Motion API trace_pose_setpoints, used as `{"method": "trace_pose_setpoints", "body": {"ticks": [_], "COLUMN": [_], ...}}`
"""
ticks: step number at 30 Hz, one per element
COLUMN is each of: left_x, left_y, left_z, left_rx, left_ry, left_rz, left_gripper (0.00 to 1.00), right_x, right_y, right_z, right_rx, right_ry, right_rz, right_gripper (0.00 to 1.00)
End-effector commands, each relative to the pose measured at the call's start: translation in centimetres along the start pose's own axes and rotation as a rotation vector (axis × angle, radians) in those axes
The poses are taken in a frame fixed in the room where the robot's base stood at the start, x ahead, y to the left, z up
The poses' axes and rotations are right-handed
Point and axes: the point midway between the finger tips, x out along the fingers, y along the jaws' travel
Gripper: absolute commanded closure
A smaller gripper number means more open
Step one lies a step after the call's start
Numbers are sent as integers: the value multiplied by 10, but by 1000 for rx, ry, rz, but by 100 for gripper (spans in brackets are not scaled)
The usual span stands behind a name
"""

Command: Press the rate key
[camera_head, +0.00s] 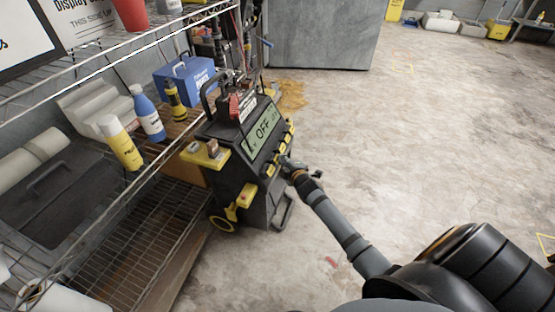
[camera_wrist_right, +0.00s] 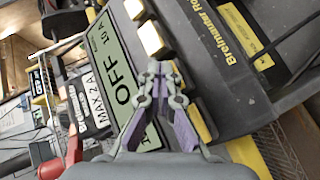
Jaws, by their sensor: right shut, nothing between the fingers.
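A black battery charger (camera_head: 262,155) stands beside the wire shelf, its tilted panel facing right. Its green display (camera_head: 263,132) reads OFF, and the display also shows close up in the right wrist view (camera_wrist_right: 120,85). A row of pale yellow keys runs along the display's edge, one of them plain in the right wrist view (camera_wrist_right: 150,38). I cannot read which one is the rate key. My right gripper (camera_head: 287,163) is shut and empty, with its fingertips over the key row in the right wrist view (camera_wrist_right: 163,68). I cannot tell whether they touch a key. My left gripper is out of view.
A wire shelf (camera_head: 100,245) with yellow and blue bottles (camera_head: 148,115) stands on the left. A blue box (camera_head: 185,78) sits behind the charger. Red and black clamps (camera_head: 238,105) lie on the charger's top. The concrete floor to the right is open.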

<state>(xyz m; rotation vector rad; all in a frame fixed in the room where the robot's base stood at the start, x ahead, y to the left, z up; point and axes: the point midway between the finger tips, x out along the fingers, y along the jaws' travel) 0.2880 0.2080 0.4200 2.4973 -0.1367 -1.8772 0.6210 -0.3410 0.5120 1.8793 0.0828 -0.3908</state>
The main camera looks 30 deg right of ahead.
Motion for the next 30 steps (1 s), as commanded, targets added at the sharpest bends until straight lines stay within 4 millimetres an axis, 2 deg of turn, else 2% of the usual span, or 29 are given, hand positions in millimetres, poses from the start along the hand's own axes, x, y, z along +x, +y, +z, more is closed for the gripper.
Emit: {"method": "trace_pose_setpoints", "body": {"ticks": [24,30], "left_x": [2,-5], "left_y": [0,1], "left_z": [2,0], "left_rx": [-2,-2], "left_ry": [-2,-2], "left_rz": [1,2], "left_gripper": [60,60], "right_x": [5,0], "right_y": [-3,1], "right_z": [-4,-1], "right_rx": [1,-1], "right_ry": [0,0], "right_rz": [0,0], "right_gripper": [100,100]}}
